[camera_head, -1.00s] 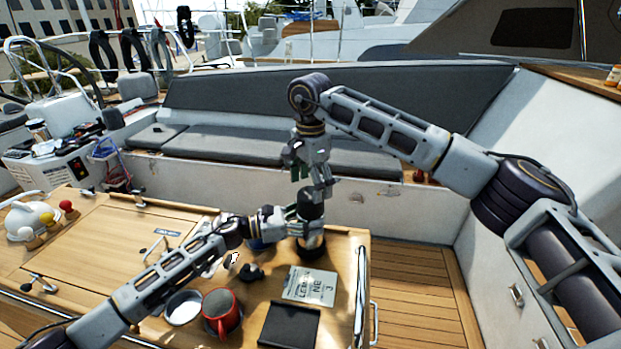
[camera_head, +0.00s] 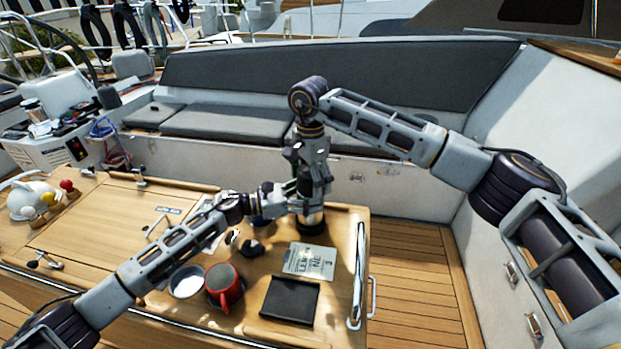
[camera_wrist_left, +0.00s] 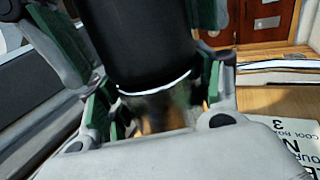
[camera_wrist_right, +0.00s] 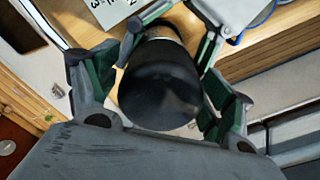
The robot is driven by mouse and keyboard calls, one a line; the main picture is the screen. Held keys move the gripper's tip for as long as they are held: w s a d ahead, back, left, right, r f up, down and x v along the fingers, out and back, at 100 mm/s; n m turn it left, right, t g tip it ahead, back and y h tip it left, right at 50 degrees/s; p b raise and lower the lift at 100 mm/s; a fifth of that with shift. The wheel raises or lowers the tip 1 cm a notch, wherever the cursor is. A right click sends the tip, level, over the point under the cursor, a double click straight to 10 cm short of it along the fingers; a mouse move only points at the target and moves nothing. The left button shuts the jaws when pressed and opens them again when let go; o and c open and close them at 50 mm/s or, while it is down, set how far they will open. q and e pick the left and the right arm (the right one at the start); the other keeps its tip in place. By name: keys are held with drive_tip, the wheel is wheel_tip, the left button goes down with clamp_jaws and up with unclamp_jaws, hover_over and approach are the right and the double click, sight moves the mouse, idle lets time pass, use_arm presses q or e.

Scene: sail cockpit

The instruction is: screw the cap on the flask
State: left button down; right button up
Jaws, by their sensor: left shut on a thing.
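The flask (camera_head: 312,219) stands upright near the table's far right corner, its metal side also visible in the left wrist view (camera_wrist_left: 160,108). The black cap (camera_wrist_left: 137,45) is over its top and fills the middle of the right wrist view (camera_wrist_right: 160,88). Whether its thread is engaged is hidden. My left gripper (camera_head: 303,203) comes from the left and is shut on the flask below the cap. My right gripper (camera_head: 313,180) points down from above, its green-padded fingers on both sides of the cap. A narrow gap shows between cap and pad, so it looks open.
A dark knobbed object (camera_head: 251,248) is left of the flask. A metal rail (camera_head: 359,270) runs along the right edge.

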drive_tip(key=c, duration=1)
drive_tip(key=shift+o, duration=0.2)
drive_tip(key=shift+m, duration=0.3)
drive_tip(key=m, duration=1.3)
drive_tip(key=shift+m, duration=0.3)
drive_tip(key=m, duration=0.4)
drive_tip(key=shift+a, duration=0.1)
drive_tip(key=o, duration=1.2)
